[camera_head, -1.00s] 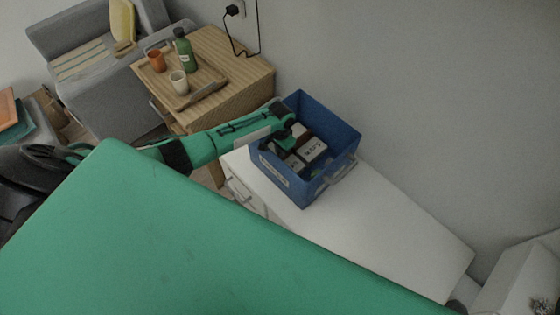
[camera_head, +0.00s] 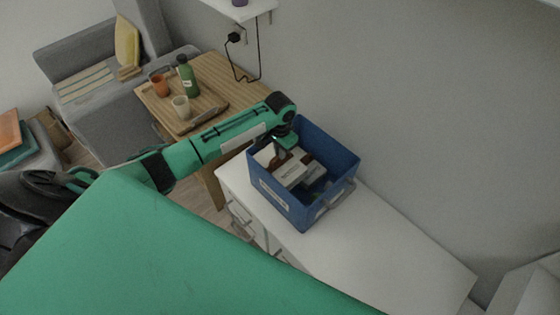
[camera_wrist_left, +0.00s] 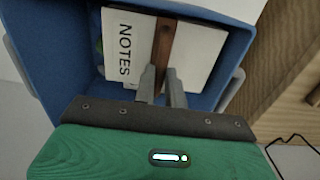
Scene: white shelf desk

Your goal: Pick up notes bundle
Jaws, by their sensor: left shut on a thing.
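The notes bundle (camera_wrist_left: 190,48) is a white block marked NOTES with a brown band around it. In the left wrist view the two grey fingers of my left gripper (camera_wrist_left: 163,78) are close together at the band, shut on the bundle. In the head view my left gripper (camera_head: 279,152) reaches down into the blue bin, and the white bundle (camera_head: 288,173) sits beneath it, near the height of the bin's rim. The blue bin (camera_head: 275,198) surrounds it. The bundle's underside is hidden. My right gripper is not in view.
The bin stands on a white desk (camera_head: 370,245) against the wall, with free surface to its right. Another pale item lies in the bin, partly hidden.

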